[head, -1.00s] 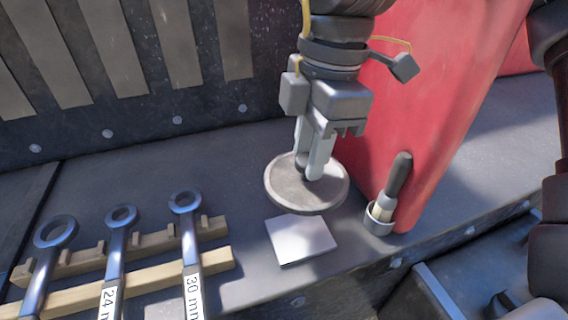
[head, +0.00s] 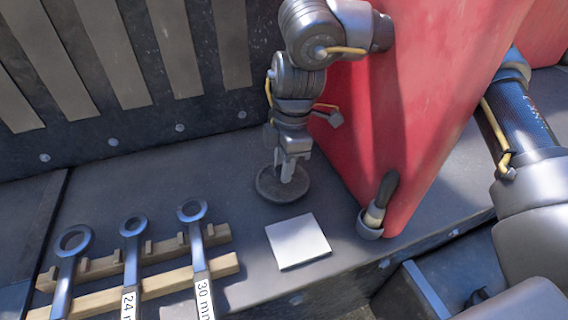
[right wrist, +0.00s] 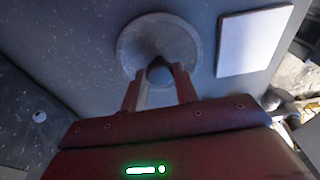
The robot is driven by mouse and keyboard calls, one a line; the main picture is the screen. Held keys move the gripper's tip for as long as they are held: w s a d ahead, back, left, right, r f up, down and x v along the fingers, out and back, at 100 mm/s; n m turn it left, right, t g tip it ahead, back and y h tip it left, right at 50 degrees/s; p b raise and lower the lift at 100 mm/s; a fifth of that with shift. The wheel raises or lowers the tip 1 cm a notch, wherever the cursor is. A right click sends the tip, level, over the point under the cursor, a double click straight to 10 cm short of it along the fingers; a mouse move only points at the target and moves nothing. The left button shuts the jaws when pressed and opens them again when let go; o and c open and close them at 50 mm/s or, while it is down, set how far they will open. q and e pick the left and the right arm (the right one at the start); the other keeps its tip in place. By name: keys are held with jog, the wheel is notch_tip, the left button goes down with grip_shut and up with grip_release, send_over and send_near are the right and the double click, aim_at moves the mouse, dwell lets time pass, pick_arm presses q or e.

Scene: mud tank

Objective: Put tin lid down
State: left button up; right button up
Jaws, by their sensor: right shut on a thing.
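The tin lid (head: 266,190) is a round grey disc with a dark knob in its middle. It is level, low at the grey ledge, left of the red panel; I cannot tell whether it touches the ledge. My right gripper (head: 288,174) points down and is shut on the knob. In the right wrist view the lid (right wrist: 136,36) is beyond the fingertips (right wrist: 160,78), which close around its dark knob. My left gripper is not in view.
A white square slab (head: 298,241) lies just in front of the lid. A brush (head: 383,195) stands in a small cup (head: 368,228) by the red panel (head: 420,110). Several ring spanners (head: 133,226) lie on a wooden rack (head: 160,288) at left. Bare ledge (head: 130,180) lies left of the lid.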

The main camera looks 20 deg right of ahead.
jog(key=shift+w+f, duration=0.1)
jog(key=shift+f, duration=0.65)
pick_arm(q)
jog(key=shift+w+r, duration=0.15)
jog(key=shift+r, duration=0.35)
pick_arm(e)
jog(key=shift+d+f, duration=0.1)
jog(key=o, duration=1)
jog(key=shift+f, duration=0.15)
jog(key=shift+c, duration=0.2)
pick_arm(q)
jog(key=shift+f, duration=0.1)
